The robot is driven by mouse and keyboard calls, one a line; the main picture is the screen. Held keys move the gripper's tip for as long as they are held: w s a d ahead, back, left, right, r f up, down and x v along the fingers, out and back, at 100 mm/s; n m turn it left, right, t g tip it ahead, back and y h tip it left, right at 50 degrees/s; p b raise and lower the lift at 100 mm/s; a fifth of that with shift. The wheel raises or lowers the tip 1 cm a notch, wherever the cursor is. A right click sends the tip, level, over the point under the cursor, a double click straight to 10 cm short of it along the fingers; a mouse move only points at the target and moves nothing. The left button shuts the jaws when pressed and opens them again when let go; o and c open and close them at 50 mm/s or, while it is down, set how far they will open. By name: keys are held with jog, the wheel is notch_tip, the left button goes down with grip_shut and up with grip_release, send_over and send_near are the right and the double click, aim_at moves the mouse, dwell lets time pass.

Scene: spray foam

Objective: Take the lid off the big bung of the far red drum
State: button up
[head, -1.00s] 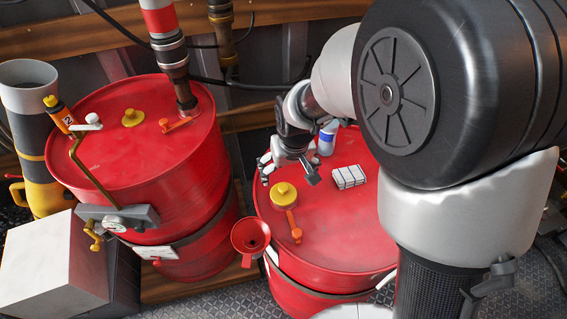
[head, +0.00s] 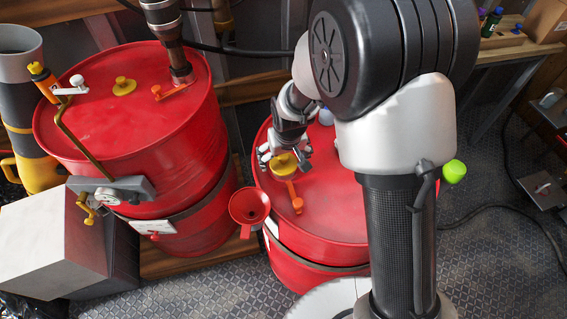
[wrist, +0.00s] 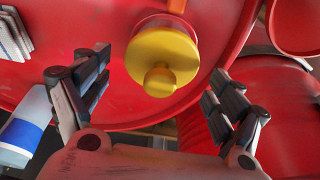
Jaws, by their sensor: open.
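Two red drums stand in the head view, a left one (head: 110,125) and a right one (head: 330,210). The right drum's top has a round yellow lid (head: 285,165) with a knob, beside an orange lever (head: 294,194). My gripper (head: 286,158) is over this lid, its fingers on either side. In the wrist view the lid (wrist: 162,65) lies between the two spread fingers of my gripper (wrist: 157,76), with gaps on both sides. My gripper is open and empty. The left drum has its own yellow lid (head: 123,86) and orange lever (head: 172,91).
A red funnel (head: 249,207) hangs at the right drum's left side. A blue-and-white bottle (wrist: 25,128) and a white pack (wrist: 13,38) are near my gripper on the drum top. A brass-piped pump (head: 75,140) is at the left drum's front.

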jog(key=shift+r, duration=0.1)
jog(key=c, duration=1.1)
